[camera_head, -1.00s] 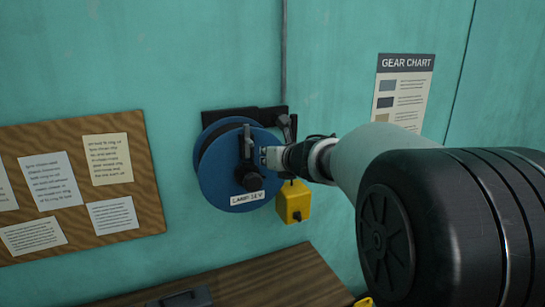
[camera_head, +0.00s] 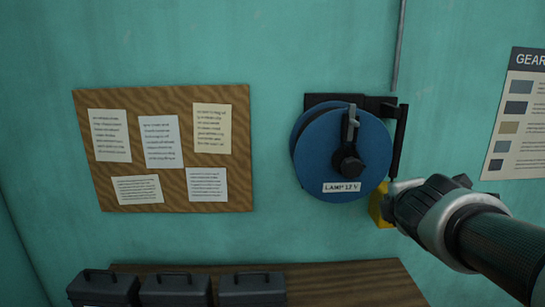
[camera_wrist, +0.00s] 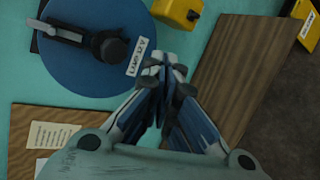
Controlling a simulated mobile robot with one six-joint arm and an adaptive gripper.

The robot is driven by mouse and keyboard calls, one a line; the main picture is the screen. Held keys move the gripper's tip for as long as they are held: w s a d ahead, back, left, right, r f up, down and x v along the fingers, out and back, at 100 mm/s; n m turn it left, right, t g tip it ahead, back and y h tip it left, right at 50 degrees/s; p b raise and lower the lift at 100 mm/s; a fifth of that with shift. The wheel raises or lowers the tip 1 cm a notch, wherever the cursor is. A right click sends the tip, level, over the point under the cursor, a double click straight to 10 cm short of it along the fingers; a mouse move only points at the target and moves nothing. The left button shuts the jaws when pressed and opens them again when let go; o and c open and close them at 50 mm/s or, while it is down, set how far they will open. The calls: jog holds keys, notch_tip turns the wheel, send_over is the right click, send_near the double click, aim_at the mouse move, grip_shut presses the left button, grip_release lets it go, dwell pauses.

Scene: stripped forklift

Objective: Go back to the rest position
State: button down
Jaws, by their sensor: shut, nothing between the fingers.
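My gripper (camera_head: 400,187) is at the right in the head view, in front of the wall just right of the blue reel. In the wrist view my gripper (camera_wrist: 163,68) has its fingers together with nothing between them. The blue reel (camera_head: 318,155) is mounted on the teal wall, with a grey crank, a black knob and a label reading "LAMP 12 V". It also fills the upper left of the wrist view (camera_wrist: 80,75). A yellow box (camera_head: 380,207) by the reel is partly hidden behind my gripper.
A cork board (camera_head: 175,200) with several paper notes hangs to the left. A wooden bench (camera_head: 350,285) below holds several dark cases (camera_head: 252,290). A gear chart (camera_head: 518,120) is on the wall at the right. The wall between board and reel is clear.

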jog(key=s+a+f+m+g+y+b, duration=0.1)
jog(key=s+a+f+m+b, duration=0.3)
jog(key=s+f, duration=0.5)
jog(key=s+a+f+m+g+y+b, duration=0.1)
jog(key=s+a+f+m+g+b, duration=0.3)
jog(key=f, duration=0.9)
jog(key=s+a+f+m+g+y+b, duration=0.2)
jog(key=s+a+f+m+b, duration=0.2)
jog(key=s, duration=1.1)
notch_tip(320, 180, down, 7)
jog(key=m+b, duration=0.3)
jog(key=m, duration=0.3)
jog(key=shift+s+g, duration=0.25)
jog(key=shift+g, duration=0.05)
jog(key=c, duration=2.4)
grip_release()
